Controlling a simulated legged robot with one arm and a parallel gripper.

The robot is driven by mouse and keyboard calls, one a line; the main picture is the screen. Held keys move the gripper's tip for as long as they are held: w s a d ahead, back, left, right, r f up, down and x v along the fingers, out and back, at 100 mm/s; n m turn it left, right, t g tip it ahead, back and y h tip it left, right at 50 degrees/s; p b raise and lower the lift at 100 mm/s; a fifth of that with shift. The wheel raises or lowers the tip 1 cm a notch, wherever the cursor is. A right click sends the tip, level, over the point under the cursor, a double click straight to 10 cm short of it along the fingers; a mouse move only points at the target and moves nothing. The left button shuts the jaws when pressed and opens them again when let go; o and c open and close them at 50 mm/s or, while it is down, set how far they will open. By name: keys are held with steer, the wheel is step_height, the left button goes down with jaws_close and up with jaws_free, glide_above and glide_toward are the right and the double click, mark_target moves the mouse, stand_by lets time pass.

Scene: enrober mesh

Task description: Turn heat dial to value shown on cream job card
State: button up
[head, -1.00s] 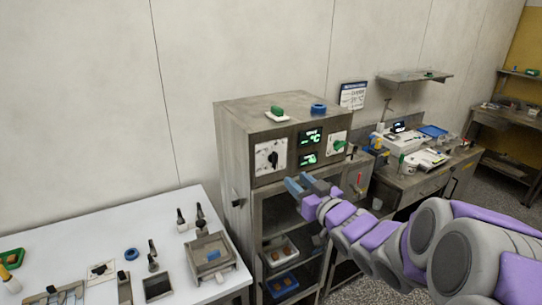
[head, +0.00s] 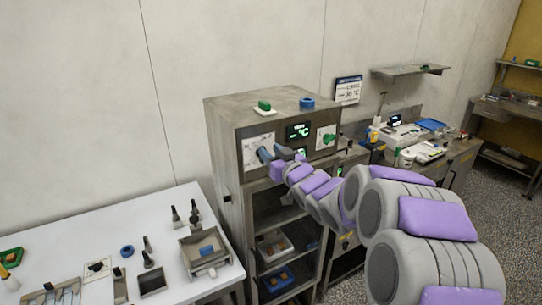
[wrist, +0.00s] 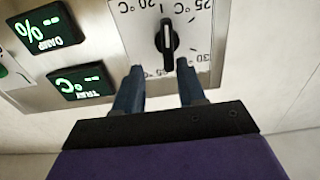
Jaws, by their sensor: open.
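The heat dial, a black bar knob (wrist: 167,42) on a white plate with °C marks, fills the top of the wrist view, upside down. Legible marks include 20, 25 and 30. The knob lies nearly vertical in that view; its pointing end is unclear. My gripper (wrist: 159,66) is open, its blue-grey fingertips on either side of the knob's near end, with no clear contact. In the head view my gripper (head: 267,154) partly hides the dial plate (head: 254,142). A job card (head: 348,90) with a blue header hangs behind; its small text seems to read 30 °C.
The tray display (wrist: 80,82) and damp display (wrist: 45,27) glow green beside the dial; their digits are unreadable. A green knob (head: 328,138) sits at the panel's right. Green and blue items lie on the cabinet top (head: 240,106). A cluttered white table (head: 70,230) stands left.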

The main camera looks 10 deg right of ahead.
steer(key=shift+w+f, duration=0.4)
steer(key=shift+w, duration=0.15)
steer(key=shift+a, duration=0.3)
steer(key=shift+s+a, duration=0.2)
steer(key=shift+a, duration=0.6)
steer(key=c, duration=0.6)
steer(key=shift+d+f, duration=0.1)
steer(key=shift+d, duration=0.35)
jaws_close()
steer(key=shift+a, duration=0.2)
